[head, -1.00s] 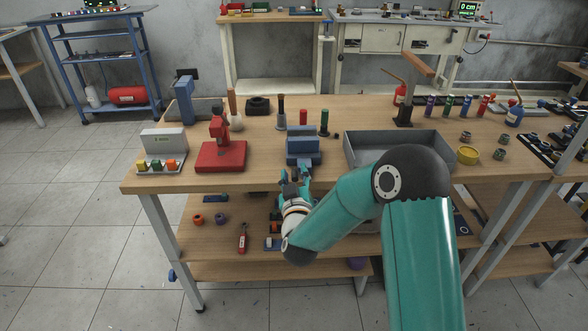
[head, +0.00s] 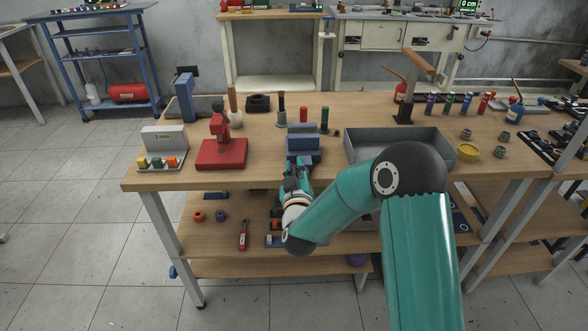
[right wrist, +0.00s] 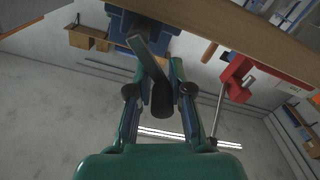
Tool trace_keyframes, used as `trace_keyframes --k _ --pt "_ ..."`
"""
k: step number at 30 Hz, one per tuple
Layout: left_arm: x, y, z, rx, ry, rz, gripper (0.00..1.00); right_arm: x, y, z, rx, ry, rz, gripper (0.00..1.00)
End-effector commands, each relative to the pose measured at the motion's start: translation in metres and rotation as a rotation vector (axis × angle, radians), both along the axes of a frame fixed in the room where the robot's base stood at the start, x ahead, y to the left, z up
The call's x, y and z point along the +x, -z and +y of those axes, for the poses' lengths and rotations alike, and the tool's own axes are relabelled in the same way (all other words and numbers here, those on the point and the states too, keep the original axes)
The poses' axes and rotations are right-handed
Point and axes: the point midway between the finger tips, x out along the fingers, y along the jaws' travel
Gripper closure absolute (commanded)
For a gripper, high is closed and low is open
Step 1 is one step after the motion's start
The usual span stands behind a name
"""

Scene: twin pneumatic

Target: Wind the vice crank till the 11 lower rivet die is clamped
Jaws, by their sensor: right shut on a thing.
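The blue vice (head: 303,143) stands at the front edge of the wooden workbench; its blue body also shows at the top of the right wrist view (right wrist: 145,22). Its crank is a flat grey arm (right wrist: 147,55) with a dark handle (right wrist: 162,98), slanting down from the vice. My right gripper (head: 297,170) is just in front of the vice, by the bench edge. In the right wrist view its fingers (right wrist: 161,95) are shut on the crank handle, one on each side. I cannot make out the 11 lower rivet die or the gap between the jaws. My left gripper is out of view.
A red press (head: 221,150) stands left of the vice, and a grey tray (head: 395,137) stands to the right. The bench edge (right wrist: 265,45) runs close above my right gripper.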

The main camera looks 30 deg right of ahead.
Motion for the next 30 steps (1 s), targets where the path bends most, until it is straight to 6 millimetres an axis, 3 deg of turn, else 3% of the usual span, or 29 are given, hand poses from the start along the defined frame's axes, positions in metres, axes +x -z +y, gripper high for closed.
trace_keyframes --k 20,30 --pt "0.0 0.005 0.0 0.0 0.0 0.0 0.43 0.0 0.005 0.003 0.027 -0.009 -0.001 1.0" --pt "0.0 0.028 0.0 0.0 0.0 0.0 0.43 -0.002 0.006 0.0 0.116 -0.01 -0.057 1.0"
